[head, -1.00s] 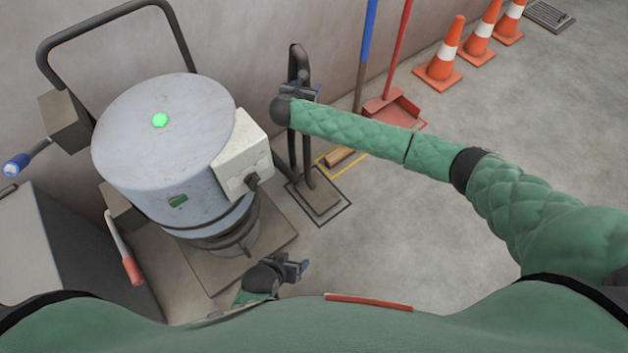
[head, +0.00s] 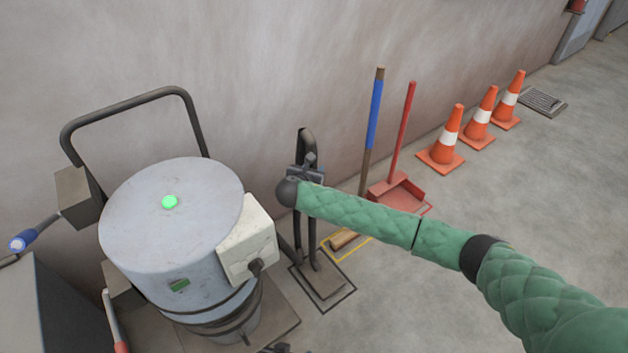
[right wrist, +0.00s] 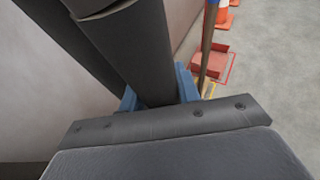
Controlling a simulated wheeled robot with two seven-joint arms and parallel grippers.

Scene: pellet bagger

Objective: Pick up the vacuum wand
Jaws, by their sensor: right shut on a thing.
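The vacuum wand (head: 307,140) is a dark tube with a bent top. It stands upright by the wall, over a flat base on the floor, right of the grey vacuum drum (head: 172,222). My right gripper (head: 306,170) is shut on the wand's upper part. In the right wrist view the dark wand tube (right wrist: 140,55) runs between the blue fingers of my right gripper (right wrist: 158,88). My left gripper (head: 275,348) shows only as a dark sliver at the bottom edge of the head view, so its jaws are hidden.
A blue-handled broom (head: 373,120) and a red dustpan (head: 400,190) stand to the right against the wall. Several orange cones (head: 446,142) and a floor grate (head: 542,101) lie beyond. A grey cabinet (head: 22,310) is at lower left. The floor at right is open.

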